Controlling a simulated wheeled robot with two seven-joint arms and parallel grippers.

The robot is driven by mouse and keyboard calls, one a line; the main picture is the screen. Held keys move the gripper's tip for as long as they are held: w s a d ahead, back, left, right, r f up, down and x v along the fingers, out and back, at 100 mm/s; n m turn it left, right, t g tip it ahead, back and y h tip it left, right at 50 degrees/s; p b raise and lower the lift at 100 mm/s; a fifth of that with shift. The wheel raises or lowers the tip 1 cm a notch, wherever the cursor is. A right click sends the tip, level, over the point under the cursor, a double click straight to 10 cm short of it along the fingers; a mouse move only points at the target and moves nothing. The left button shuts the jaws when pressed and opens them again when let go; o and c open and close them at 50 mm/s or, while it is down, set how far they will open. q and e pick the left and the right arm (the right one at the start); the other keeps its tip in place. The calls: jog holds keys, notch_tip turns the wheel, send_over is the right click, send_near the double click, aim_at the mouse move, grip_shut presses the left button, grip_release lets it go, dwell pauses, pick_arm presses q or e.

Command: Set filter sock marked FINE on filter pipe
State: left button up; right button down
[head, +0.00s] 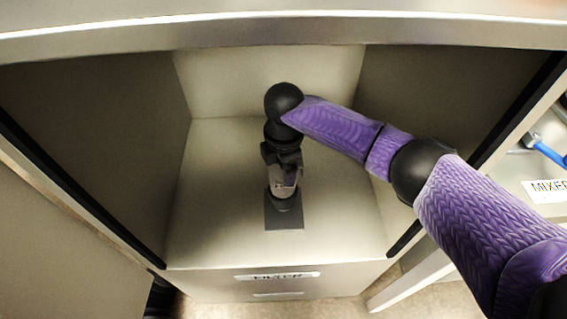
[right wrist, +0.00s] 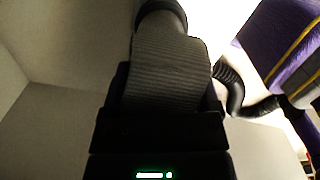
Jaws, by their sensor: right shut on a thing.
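My right gripper (head: 283,172) reaches down inside the open cabinet, shut on a grey ribbed filter sock (head: 283,188). In the right wrist view the sock (right wrist: 170,75) stands between my dark fingers, with a dark ring (right wrist: 162,14) at its far end. In the head view the sock is roughly upright above a dark square plate (head: 284,220) on the cabinet floor. I cannot read any FINE marking on it. No filter pipe shows clearly; it may be hidden by the sock or gripper. I cannot tell whether the sock is around a pipe. My left gripper is not in view.
The cabinet has side walls, a back wall and a top edge (head: 280,30) close around my arm. A label reading FILTER (head: 277,276) is on its front. The floor around the plate is clear. A MIXER label (head: 547,190) and a blue handle (head: 546,150) are at right.

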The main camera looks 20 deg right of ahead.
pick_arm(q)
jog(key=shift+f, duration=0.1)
pick_arm(e)
jog(key=shift+f, duration=0.25)
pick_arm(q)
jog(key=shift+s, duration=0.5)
pick_arm(e)
jog(key=shift+f, duration=0.35)
pick_arm(q)
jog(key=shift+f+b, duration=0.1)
jog(key=shift+b, duration=0.25)
pick_arm(e)
jog(key=shift+f, duration=0.25)
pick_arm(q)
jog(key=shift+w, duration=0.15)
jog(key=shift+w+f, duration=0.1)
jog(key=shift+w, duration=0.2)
pick_arm(e)
grip_release()
jog(key=shift+r, duration=0.1)
notch_tip(320, 180, up, 10)
jog(key=p, duration=0.6)
jog(key=shift+s, duration=0.1)
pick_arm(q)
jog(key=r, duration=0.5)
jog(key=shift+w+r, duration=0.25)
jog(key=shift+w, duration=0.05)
